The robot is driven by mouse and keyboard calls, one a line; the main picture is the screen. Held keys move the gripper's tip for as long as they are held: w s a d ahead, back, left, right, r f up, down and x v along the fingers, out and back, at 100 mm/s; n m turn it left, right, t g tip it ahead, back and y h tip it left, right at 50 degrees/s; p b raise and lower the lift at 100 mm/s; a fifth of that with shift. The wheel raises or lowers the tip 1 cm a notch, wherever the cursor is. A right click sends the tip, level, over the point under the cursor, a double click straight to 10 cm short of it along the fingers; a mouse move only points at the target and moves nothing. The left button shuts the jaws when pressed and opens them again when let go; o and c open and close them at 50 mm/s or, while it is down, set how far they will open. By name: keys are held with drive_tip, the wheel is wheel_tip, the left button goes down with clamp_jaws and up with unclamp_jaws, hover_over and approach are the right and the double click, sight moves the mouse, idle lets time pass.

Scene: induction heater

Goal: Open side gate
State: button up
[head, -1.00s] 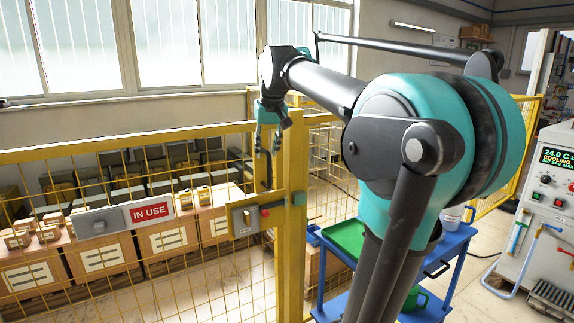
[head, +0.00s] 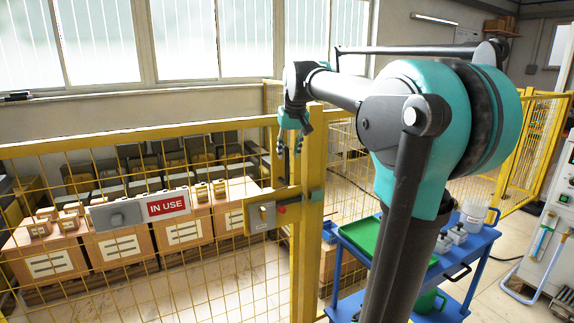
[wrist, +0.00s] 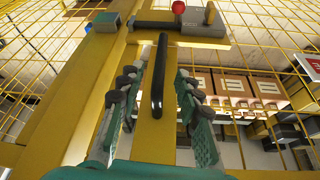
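The side gate is a yellow mesh panel with a yellow top rail (head: 150,131), at the left of the head view. Its slim black upright handle (wrist: 158,82) stands in the middle of the wrist view; part of the handle (head: 285,166) also shows in the head view. My gripper (wrist: 159,88) is open, with one finger on each side of the handle and gaps visible on both sides. In the head view my gripper (head: 290,148) hangs by the gate's upper edge. A latch box (head: 262,216) with a red knob (wrist: 179,7) sits beside the yellow post (head: 312,230). The gate appears closed.
An "IN USE" sign (head: 168,204) hangs on the mesh. Labelled cartons (head: 117,246) stand behind it. A blue cart (head: 452,265) with a green tray stands right of the post, partly behind my arm. A white machine (head: 545,240) stands far right.

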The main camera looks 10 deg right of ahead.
sight(288, 159)
drive_tip(key=x, duration=0.6)
clamp_jaws()
idle(0.4)
